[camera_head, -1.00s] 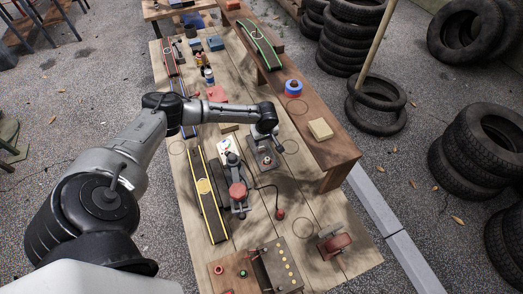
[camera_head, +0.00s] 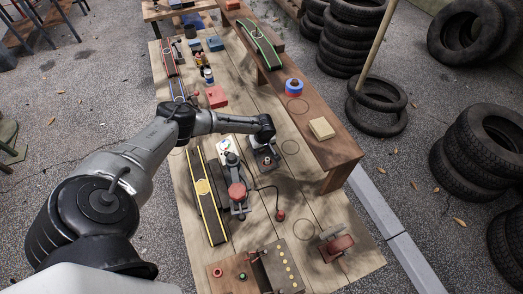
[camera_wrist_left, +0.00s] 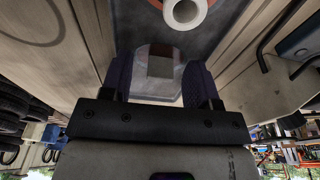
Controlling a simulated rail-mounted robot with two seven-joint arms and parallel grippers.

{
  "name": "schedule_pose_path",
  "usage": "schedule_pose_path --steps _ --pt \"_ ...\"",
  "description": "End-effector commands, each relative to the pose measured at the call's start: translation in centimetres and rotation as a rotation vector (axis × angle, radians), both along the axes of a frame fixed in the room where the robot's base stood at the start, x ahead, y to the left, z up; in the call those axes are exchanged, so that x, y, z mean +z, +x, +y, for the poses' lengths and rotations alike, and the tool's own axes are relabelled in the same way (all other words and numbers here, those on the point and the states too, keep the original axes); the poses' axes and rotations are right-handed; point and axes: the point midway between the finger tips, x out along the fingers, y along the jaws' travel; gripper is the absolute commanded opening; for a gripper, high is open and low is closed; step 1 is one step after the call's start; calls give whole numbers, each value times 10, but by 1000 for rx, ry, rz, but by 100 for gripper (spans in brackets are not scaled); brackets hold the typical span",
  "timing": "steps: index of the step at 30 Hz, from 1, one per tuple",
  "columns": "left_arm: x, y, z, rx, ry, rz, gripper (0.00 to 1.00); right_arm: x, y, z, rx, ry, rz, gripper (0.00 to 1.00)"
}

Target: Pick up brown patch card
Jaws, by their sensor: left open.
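I cannot surely pick out the brown patch card in the head view. In the left wrist view, a small flat rectangle with a dull brownish-grey part (camera_wrist_left: 160,66) shows between the fingers; I cannot tell whether it is the card. It lies over a grey plate with a white ring-like knob (camera_wrist_left: 184,12) beyond it. My left gripper (camera_wrist_left: 160,80) is open, with its dark fingers on either side of this rectangle. In the head view my left gripper (camera_head: 263,141) points down over the dark grey device (camera_head: 265,158); its fingertips are mostly hidden. My right gripper is not in view.
The wooden table (camera_head: 305,235) also carries a red-topped clamp (camera_head: 237,190), a yellow-edged black strip (camera_head: 205,195) and a button box (camera_head: 277,267). A raised shelf (camera_head: 340,148) with a tan block (camera_head: 321,128) runs along the right. Tyres (camera_head: 480,145) stand beyond.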

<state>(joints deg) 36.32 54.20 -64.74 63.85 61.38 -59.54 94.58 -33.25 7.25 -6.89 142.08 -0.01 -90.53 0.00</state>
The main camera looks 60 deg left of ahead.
Motion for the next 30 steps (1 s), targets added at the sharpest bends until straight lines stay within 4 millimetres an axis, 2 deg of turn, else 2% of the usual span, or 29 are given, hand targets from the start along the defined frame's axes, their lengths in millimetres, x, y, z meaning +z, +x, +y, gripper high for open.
schedule_pose_path --steps 4,21,27,30 --pt "0 0 0 0 0 0 55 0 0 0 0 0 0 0" --pt "0 0 0 0 -1 0 3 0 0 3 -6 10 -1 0" --pt "1 0 0 0 -1 0 3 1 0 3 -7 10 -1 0" --pt "9 0 0 -1 -1 -1 3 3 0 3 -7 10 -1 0"
